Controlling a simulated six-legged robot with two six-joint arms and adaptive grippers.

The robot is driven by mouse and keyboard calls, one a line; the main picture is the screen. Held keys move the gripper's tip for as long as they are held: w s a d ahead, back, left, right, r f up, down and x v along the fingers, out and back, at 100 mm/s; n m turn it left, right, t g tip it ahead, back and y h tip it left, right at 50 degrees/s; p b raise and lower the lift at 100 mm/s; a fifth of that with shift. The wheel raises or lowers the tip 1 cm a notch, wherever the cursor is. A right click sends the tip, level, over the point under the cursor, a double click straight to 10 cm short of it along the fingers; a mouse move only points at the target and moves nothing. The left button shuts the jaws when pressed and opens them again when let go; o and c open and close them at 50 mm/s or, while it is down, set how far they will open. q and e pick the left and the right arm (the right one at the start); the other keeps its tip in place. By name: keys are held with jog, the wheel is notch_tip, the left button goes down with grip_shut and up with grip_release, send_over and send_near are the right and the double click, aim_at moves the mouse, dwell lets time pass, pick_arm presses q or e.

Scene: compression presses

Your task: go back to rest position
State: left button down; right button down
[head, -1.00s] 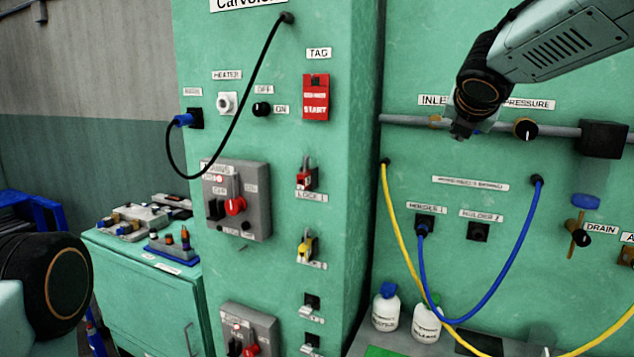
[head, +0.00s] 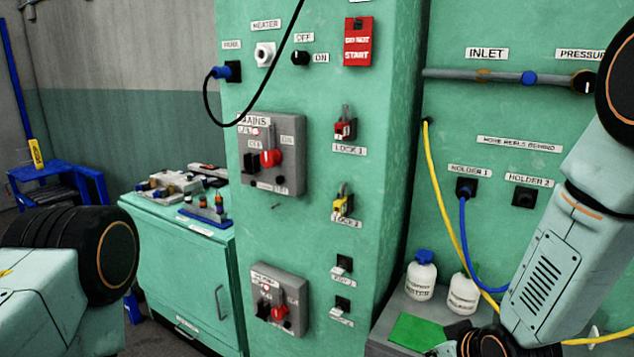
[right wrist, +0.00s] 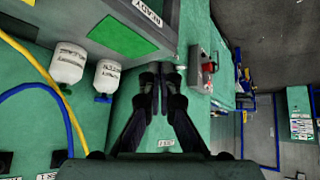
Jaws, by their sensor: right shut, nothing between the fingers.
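My right arm (head: 550,290) comes in from the right in the head view and bends down to the lower right. Its wrist end is at the bottom edge, in front of the grey ledge, and the fingers are hardly seen there. In the right wrist view my right gripper (right wrist: 159,80) is shut, its dark fingers together with nothing between them. My left arm (head: 60,270) shows only as a link and a black joint at the lower left. My left gripper is out of view.
The green cabinet carries a mains switch box (head: 272,155), a lower switch box (head: 279,300), a red tag (head: 358,42) and locks. Two white bottles (head: 421,278) (head: 463,293) and a green mat (head: 416,331) are on the ledge near my right arm. Yellow and blue hoses hang nearby.

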jog(key=s+d+f+m+g+b, duration=0.1)
jog(key=s+f+m+g+b, duration=0.1)
jog(key=s+f, duration=1.1)
jog(key=s+f+m+g+h+b, duration=0.1)
jog(key=s+f+g+b, duration=0.4)
jog(key=s+f, duration=0.8)
jog(key=s+m+b, duration=0.1)
jog(key=s+b, duration=0.1)
jog(key=s, duration=0.4)
jog(key=shift+d+f+g+h, duration=0.3)
jog(key=shift+d+f, duration=0.05)
jog(key=shift+d, duration=0.05)
